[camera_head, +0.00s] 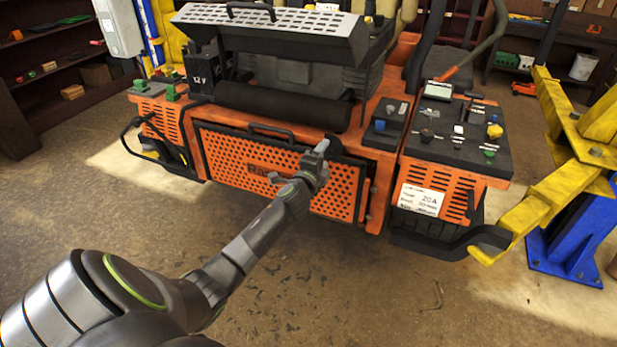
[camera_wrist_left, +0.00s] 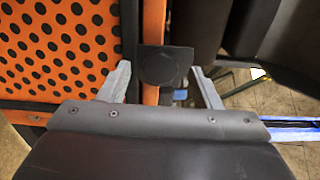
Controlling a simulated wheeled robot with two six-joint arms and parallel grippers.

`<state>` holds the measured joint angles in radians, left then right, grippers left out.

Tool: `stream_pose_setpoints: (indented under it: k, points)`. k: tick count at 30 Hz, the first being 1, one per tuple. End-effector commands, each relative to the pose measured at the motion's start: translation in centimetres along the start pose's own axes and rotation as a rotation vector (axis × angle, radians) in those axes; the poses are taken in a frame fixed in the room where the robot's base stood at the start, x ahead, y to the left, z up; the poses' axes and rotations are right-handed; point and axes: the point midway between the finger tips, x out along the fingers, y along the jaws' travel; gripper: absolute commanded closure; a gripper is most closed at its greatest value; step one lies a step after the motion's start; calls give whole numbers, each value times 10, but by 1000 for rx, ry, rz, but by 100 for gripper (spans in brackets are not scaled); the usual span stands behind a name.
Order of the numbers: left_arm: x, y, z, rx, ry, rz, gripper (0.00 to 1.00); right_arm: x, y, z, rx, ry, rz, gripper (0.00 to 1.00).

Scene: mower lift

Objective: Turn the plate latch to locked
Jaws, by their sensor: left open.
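The orange perforated front plate (camera_head: 235,158) has a dark frame and a handle on top, and it stands upright on the mower's front. In the left wrist view the plate (camera_wrist_left: 60,45) fills the upper left. A dark square piece with a round face, which looks like the plate latch (camera_wrist_left: 160,66), sits at the plate's right edge. My left gripper (camera_wrist_left: 160,70) is open, with one finger on each side of the latch. I cannot tell whether the fingers touch it. In the head view my left gripper (camera_head: 319,158) is at the plate's upper right and hides the latch.
The orange mower (camera_head: 380,150) stands raised, with a control panel (camera_head: 455,130) on its right. A yellow lift arm (camera_head: 535,210) and a blue post (camera_head: 575,240) stand at right. Shelves (camera_head: 45,60) line the left wall. The floor in front is clear.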

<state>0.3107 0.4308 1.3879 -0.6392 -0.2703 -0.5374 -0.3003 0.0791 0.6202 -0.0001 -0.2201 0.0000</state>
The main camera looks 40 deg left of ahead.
Motion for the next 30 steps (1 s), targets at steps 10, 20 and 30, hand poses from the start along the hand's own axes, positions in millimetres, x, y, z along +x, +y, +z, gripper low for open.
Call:
stream_pose_setpoints:
  k: [10, 20, 30]
  points:
    - [-55, 2, 0, -1, 0, 3, 42, 1, 0, 0, 0, 0, 0, 100]
    - [-113, 3, 0, -1, 0, 4, 42, 9, -1, 1, 0, 0, 0, 100]
    - [-158, 2, 0, 0, 0, 3, 42, 18, -2, 2, 0, 0, 0, 100]
